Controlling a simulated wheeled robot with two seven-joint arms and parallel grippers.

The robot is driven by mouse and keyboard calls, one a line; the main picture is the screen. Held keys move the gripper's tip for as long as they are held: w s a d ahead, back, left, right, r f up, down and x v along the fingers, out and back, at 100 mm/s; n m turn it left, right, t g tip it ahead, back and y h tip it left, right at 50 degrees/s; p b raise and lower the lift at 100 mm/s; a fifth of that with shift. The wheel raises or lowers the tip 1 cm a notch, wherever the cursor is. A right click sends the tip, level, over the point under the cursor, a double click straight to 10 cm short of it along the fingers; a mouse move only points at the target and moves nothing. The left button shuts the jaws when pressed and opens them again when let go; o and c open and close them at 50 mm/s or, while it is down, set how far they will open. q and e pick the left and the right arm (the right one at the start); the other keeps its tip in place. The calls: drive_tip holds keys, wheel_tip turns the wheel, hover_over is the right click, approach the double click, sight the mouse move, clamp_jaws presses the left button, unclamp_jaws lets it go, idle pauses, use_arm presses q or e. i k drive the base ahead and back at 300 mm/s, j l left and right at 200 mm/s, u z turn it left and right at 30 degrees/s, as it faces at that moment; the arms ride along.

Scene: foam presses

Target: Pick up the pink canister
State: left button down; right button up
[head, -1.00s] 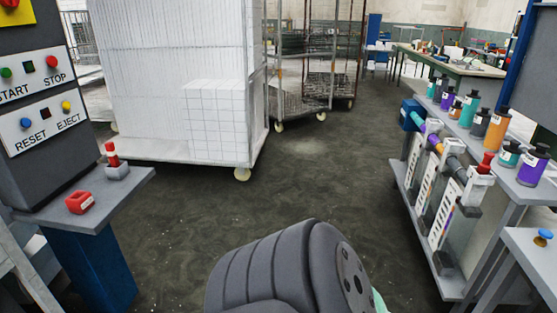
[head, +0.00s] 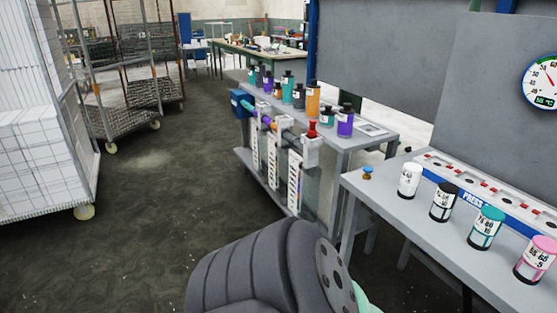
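The pink canister (head: 536,260) stands upright at the right edge of the head view, on the near grey table (head: 388,200). It has a white label and is partly cut off by the picture's edge. It is the last in a row with a teal canister (head: 487,228), a black canister (head: 444,202) and a white canister (head: 409,180). A dark ribbed part of my own body fills the bottom centre. Neither of my grippers is in view.
A blue-edged press panel (head: 470,201) with several sockets runs behind the canisters. A shelf unit (head: 362,132) with bottles and gauges stands left of the table. A wheeled cage with white blocks (head: 40,150) is at the left. The floor between (head: 150,215) is clear.

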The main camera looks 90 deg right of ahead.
sight(541, 253)
drive_tip(key=z, duration=4.45)
